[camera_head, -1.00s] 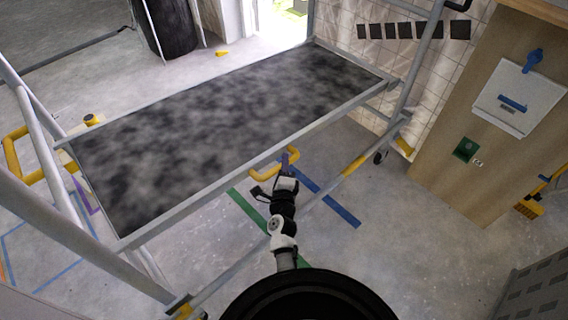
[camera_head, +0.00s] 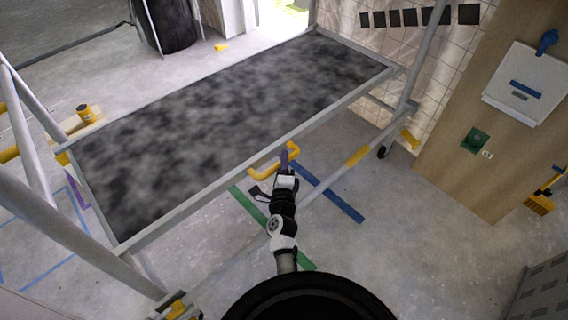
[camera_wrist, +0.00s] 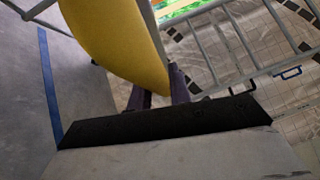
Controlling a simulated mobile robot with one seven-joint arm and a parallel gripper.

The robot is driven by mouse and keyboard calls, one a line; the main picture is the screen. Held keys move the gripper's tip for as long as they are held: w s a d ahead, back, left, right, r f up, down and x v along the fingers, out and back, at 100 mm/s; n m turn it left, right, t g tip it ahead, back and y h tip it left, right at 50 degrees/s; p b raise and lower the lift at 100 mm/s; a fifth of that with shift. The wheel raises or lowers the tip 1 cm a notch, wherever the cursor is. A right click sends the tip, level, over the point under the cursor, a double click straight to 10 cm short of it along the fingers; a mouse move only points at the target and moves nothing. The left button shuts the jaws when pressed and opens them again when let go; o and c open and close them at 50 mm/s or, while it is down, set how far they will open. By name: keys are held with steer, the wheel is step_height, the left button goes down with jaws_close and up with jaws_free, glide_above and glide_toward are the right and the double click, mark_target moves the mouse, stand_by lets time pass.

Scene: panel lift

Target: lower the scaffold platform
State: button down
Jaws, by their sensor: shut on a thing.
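The scaffold platform (camera_head: 235,110) is a long deck with a mottled dark surface and a grey frame. It slopes across the head view from lower left to upper right, above the floor. A yellow handle (camera_head: 263,160) juts from its near long edge. My gripper (camera_head: 287,158) is at the right part of this handle, shut on it. In the wrist view the yellow handle (camera_wrist: 115,40) fills the upper middle, with my dark purple fingers (camera_wrist: 158,95) against its lower end. The exact contact is partly hidden by the handle.
Grey scaffold posts stand at left (camera_head: 75,228) and right (camera_head: 424,55). A low rail with a yellow section (camera_head: 358,156) runs near the floor. A wooden panel with a white box (camera_head: 525,85) and green switch (camera_head: 475,140) stands right.

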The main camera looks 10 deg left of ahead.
steer(key=shift+f+b, duration=1.35)
steer(key=shift+b, duration=0.15)
steer(key=shift+f, duration=0.1)
steer(key=c, duration=1.3)
jaws_free()
steer(key=shift+f, duration=0.2)
steer(key=shift+r, duration=0.1)
steer(key=shift+r, duration=0.15)
step_height(320, 180, up, 20)
steer(key=p, duration=1.6)
steer(key=shift+p, duration=0.4)
